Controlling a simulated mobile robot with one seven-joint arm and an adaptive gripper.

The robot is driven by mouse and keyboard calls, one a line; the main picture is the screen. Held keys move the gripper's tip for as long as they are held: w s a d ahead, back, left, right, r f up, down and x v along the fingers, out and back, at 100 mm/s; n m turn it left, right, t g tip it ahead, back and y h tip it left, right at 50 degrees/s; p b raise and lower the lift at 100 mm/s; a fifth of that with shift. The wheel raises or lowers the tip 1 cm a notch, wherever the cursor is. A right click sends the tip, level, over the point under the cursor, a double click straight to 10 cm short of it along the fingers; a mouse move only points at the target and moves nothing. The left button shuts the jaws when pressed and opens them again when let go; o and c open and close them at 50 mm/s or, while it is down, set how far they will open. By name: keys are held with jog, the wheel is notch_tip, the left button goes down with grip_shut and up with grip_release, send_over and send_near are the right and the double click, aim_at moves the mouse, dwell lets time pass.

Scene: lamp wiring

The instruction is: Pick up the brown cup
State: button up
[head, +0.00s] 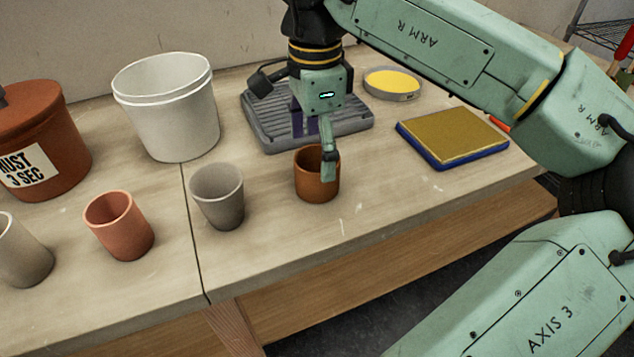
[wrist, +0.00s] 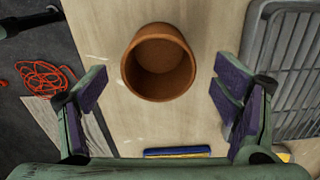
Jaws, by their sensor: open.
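The brown cup (head: 315,180) stands upright on the workbench, right of the grey cup in the head view. In the wrist view the brown cup (wrist: 158,62) shows from above, its mouth open and its inside empty. My gripper (head: 328,165) is above and at the cup, with one finger in front of the cup's right side in the head view. In the wrist view my gripper (wrist: 160,88) has its purple finger pads wide apart, with the cup between and slightly beyond them. No contact shows. The far finger is partly hidden in the head view.
A grey cup (head: 217,196), a terracotta cup (head: 119,225) and a pale cup (head: 20,252) stand to the left. Behind are a white bucket (head: 168,110) and a grey ribbed tray (head: 262,125). A blue-edged sponge pad (head: 452,135) lies right. The bench front edge is close.

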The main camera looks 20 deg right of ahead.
aim_at(317, 164)
notch_tip(317, 164, down, 4)
jog(key=shift+s+d+f+b, duration=0.1)
jog(key=shift+b, duration=1.1)
jog(key=c, duration=1.3)
jog(key=shift+c, duration=0.2)
jog(key=shift+r, duration=0.25)
